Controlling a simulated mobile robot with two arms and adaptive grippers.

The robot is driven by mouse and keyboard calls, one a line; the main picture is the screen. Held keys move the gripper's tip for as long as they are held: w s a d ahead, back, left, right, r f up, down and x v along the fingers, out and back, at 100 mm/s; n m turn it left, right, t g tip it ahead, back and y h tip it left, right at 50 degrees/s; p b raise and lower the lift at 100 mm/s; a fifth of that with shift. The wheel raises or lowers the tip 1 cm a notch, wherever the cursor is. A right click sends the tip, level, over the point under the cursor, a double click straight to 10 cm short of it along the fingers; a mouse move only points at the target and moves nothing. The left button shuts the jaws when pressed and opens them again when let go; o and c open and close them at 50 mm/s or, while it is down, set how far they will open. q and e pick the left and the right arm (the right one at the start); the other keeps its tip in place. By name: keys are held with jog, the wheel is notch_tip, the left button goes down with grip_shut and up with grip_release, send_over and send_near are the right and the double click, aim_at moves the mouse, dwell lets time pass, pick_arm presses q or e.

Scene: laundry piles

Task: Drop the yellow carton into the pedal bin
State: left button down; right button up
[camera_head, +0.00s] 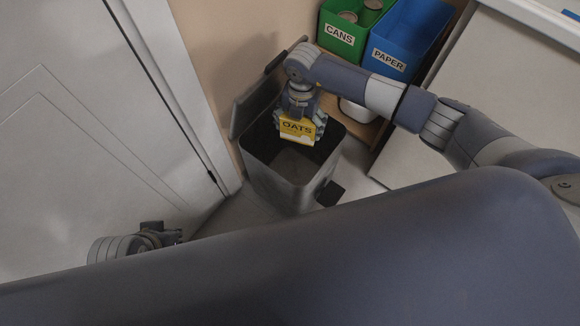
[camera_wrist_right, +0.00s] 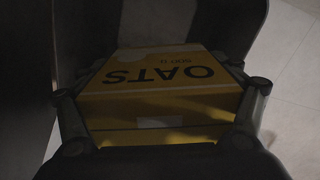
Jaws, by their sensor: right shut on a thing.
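The yellow carton (camera_head: 297,129), marked OATS, is held over the open mouth of the dark grey pedal bin (camera_head: 283,191). My right gripper (camera_head: 300,122) is shut on the carton, with a finger on each side of it. In the right wrist view the carton (camera_wrist_right: 160,88) sits between the two fingers, and dark bin walls surround it. The bin's lid (camera_head: 258,92) stands open at the back, and its pedal (camera_head: 330,193) is at the front right. My left gripper (camera_head: 160,236) is at the lower left, away from the bin; its fingers are too unclear to read.
A green CANS box (camera_head: 340,36) with cans in it and a blue PAPER box (camera_head: 389,60) stand behind the bin on the right. A white panelled door (camera_head: 80,130) is at the left. Pale floor (camera_head: 235,210) shows around the bin.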

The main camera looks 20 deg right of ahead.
jog(key=shift+f, duration=0.25)
jog(key=o, duration=0.9)
notch_tip(320, 180, up, 8)
jog(key=shift+f, duration=0.25)
dwell(0.3)
